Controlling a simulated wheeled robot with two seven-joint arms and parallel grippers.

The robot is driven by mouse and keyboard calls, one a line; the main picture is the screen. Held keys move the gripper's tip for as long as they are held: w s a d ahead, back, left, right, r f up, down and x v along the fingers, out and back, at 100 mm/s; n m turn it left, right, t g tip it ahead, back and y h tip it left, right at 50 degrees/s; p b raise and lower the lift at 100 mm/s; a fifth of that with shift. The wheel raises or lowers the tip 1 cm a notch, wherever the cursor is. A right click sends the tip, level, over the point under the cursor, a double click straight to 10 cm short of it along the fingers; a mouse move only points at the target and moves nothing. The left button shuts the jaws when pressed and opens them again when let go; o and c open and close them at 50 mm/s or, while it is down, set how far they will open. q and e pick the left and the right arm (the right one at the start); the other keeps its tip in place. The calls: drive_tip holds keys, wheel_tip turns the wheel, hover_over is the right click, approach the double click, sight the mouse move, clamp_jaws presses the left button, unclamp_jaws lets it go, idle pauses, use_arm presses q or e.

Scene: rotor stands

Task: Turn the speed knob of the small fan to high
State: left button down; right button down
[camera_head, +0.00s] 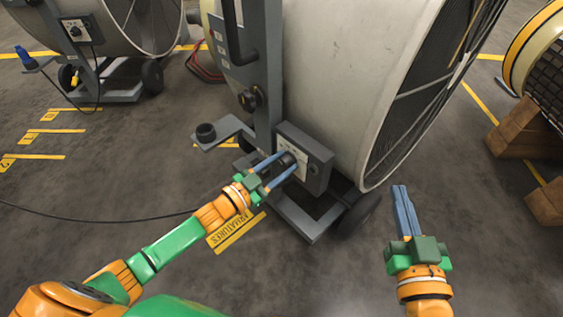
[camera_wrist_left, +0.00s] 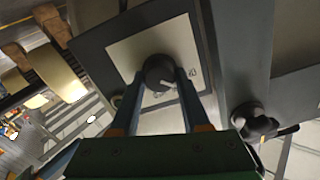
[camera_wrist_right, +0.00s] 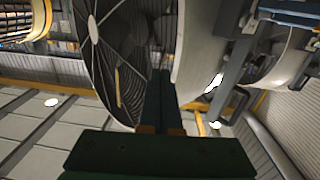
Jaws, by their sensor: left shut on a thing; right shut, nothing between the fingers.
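The fan (camera_head: 335,80) is a large pale drum on a grey wheeled frame in the middle of the head view. A grey control box (camera_head: 318,170) with a light label plate sits on its frame. The dark round speed knob (camera_wrist_left: 158,72) with a pale pointer mark shows in the left wrist view. My left gripper (camera_head: 286,166) is shut on the knob, one finger on each side of it. The fingers partly hide the label, so I cannot read the setting. My right gripper (camera_head: 401,192) is shut and empty, above the floor right of the fan.
A second fan (camera_head: 100,25) with its own control box stands at the far left. Wooden blocks (camera_head: 527,130) bear a yellow-rimmed drum at the right. A black clamp knob (camera_head: 250,99) is on the frame above the box. A cable (camera_head: 90,216) crosses the floor at left.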

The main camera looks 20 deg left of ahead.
use_arm(q)
drive_tip(key=m+p, duration=0.1)
drive_tip(key=m, duration=0.4)
drive_tip(key=shift+d, duration=0.1)
drive_tip(key=shift+f+m, duration=0.1)
drive_tip(key=shift+m, duration=1)
drive_tip(key=m, duration=0.2)
drive_tip(key=shift+m, duration=0.4)
use_arm(e)
wheel_tip(320, 180, down, 8)
drive_tip(key=s+d+f+g+h, duration=0.1)
drive_tip(key=s+d+g+h, duration=0.15)
drive_tip(key=g, duration=0.25)
use_arm(q)
drive_tip(key=m, duration=0.2)
drive_tip(key=shift+f+m, duration=0.15)
drive_tip(key=shift+m, duration=0.25)
drive_tip(key=m+b, duration=0.1)
drive_tip(key=m, duration=0.3)
drive_tip(key=m+b, duration=0.1)
drive_tip(key=m, duration=0.3)
drive_tip(key=shift+f, duration=0.1)
drive_tip(key=shift+m, duration=0.5)
use_arm(e)
drive_tip(key=w+a+r+t+y, duration=0.1)
drive_tip(key=a+r+t+y, duration=0.2)
drive_tip(key=r+t, duration=0.6)
drive_tip(key=shift+a+r+y, duration=0.15)
drive_tip(key=shift+r+y, duration=0.5)
drive_tip(key=shift+r, duration=3.1)
